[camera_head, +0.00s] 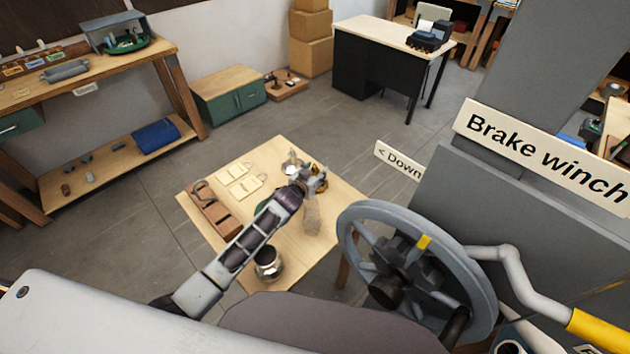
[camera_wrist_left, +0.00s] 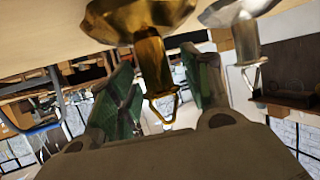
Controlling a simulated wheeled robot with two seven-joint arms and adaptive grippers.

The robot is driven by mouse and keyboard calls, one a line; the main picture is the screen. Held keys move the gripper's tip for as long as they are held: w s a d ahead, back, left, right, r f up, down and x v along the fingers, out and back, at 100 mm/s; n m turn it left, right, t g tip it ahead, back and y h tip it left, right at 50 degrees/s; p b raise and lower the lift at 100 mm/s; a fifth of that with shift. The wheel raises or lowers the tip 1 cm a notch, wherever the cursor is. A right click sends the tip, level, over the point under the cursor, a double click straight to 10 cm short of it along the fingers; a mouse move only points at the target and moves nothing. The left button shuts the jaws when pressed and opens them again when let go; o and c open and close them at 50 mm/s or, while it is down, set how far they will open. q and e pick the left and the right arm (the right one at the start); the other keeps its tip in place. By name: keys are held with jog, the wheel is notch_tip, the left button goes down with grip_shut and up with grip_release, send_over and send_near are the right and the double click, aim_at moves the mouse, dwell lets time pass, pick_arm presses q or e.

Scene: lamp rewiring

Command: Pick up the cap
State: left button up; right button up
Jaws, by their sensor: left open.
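A brass-coloured flared piece with a neck and a small wire loop, which may be the cap (camera_wrist_left: 150,45), is close up in the left wrist view. A similar silver piece (camera_wrist_left: 245,42) is to its right. My left gripper (camera_wrist_left: 160,75) is open, with one green finger on each side of the brass neck. I cannot tell whether the fingers touch it. In the head view, my left gripper (camera_head: 314,180) is over the far side of the small wooden table (camera_head: 325,245). The silver piece (camera_head: 291,166) is just left of it. My right gripper is not in view.
On the table are pale tags (camera_head: 245,187), a brown wooden tray (camera_head: 222,215) and a shiny round pot (camera_head: 268,263). My left arm crosses above the table. A large grey handwheel (camera_head: 425,242) and the brake winch sign (camera_head: 545,157) stand on the right.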

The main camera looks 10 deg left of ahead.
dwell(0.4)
pick_arm(q)
jog(key=c, duration=1)
jog(key=shift+r, duration=0.1)
jog(key=shift+r+b, duration=0.7)
jog(key=shift+r, duration=4.25)
